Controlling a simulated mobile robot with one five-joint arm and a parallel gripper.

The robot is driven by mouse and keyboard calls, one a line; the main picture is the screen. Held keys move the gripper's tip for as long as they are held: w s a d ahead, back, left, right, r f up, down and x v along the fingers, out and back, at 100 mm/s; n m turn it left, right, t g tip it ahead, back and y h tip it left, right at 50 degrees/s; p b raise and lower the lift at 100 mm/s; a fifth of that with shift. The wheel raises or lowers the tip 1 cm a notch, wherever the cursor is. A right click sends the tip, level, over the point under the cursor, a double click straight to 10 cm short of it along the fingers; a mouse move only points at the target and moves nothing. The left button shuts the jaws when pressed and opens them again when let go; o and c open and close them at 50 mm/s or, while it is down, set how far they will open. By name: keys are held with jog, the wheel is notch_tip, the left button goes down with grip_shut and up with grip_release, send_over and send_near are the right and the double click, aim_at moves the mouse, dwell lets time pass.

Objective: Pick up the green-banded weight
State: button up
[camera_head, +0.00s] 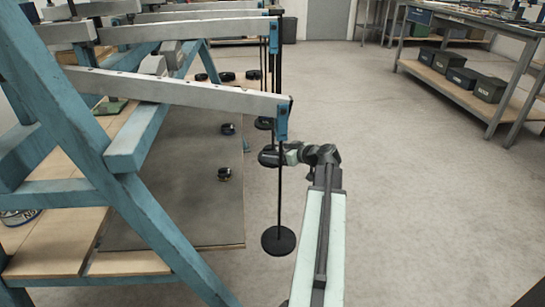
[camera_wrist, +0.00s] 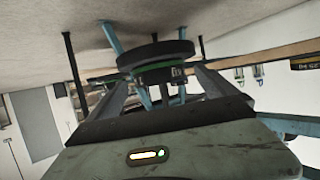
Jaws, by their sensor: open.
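The green-banded weight (camera_wrist: 158,54) is a black disc with a thin green band and a narrower part beneath, seen in the wrist view. It lies between and just beyond the tips of my gripper (camera_wrist: 160,76), whose two dark fingers stand apart on either side of it. I cannot tell whether either finger touches it. In the head view, my gripper (camera_head: 277,156) is beside the nearest hanging rod, and a dark round shape at its end is partly hidden; its green band cannot be made out there.
Grey lever beams (camera_head: 185,90) rest on blue wooden frames (camera_head: 130,190) at left. A black hanger disc (camera_head: 279,240) hangs on the nearest rod. Several small black weights, one of them here (camera_head: 224,174), lie on a dark mat (camera_head: 190,215). The floor (camera_head: 420,200) at right is clear.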

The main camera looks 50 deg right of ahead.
aim_at(276, 151)
jog(key=shift+x, duration=0.85)
grip_shut()
notch_tip(276, 151, up, 4)
jog(key=p, duration=0.4)
jog(key=s+d, duration=1.1)
jog(key=d, duration=0.3)
jog(key=shift+s+f, duration=0.25)
jog(key=shift+s, duration=0.1)
